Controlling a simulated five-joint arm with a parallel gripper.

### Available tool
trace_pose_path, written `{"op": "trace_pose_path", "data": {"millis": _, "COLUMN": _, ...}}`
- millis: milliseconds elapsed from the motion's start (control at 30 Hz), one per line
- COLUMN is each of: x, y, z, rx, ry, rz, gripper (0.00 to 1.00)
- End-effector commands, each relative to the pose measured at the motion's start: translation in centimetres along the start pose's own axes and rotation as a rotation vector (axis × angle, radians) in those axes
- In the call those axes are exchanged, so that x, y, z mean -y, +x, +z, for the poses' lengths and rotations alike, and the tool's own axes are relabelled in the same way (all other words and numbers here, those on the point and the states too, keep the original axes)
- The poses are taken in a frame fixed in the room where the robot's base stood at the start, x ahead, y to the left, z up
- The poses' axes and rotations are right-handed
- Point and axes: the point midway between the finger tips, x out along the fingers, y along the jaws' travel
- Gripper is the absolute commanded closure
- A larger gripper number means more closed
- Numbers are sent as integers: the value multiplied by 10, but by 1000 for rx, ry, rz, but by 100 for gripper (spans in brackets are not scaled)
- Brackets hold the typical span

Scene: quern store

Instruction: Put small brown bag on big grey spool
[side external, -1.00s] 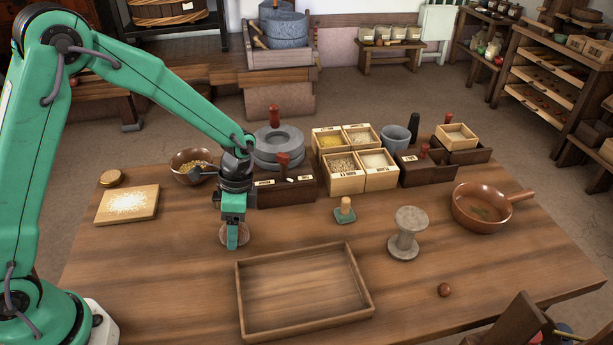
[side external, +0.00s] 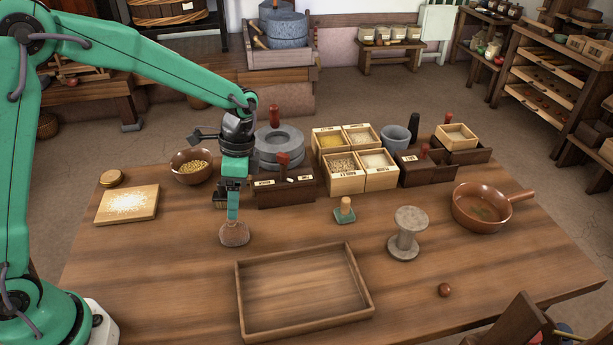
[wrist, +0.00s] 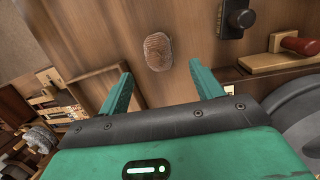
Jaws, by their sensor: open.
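An empty wooden tray (side external: 304,292) lies front centre. A small green-based stamp (side external: 345,211) stands between bag and spool. A brown pan (side external: 482,207) and a small brown ball (side external: 445,290) are near the spool. Grain boxes (side external: 345,173) and a grey quern (side external: 279,148) stand behind.

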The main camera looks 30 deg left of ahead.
Motion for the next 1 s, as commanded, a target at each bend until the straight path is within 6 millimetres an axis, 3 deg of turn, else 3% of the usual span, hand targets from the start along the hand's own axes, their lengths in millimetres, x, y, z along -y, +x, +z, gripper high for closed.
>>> {"op": "trace_pose_path", "data": {"millis": 533, "x": -2, "y": -6, "z": 4, "rx": -13, "ry": -19, "rz": -10, "gripper": 35}}
{"op": "trace_pose_path", "data": {"millis": 767, "x": -8, "y": -32, "z": 22, "rx": -73, "ry": -102, "rz": -52, "gripper": 35}}
{"op": "trace_pose_path", "data": {"millis": 1000, "x": -23, "y": -66, "z": 54, "rx": -173, "ry": -242, "rz": -112, "gripper": 35}}
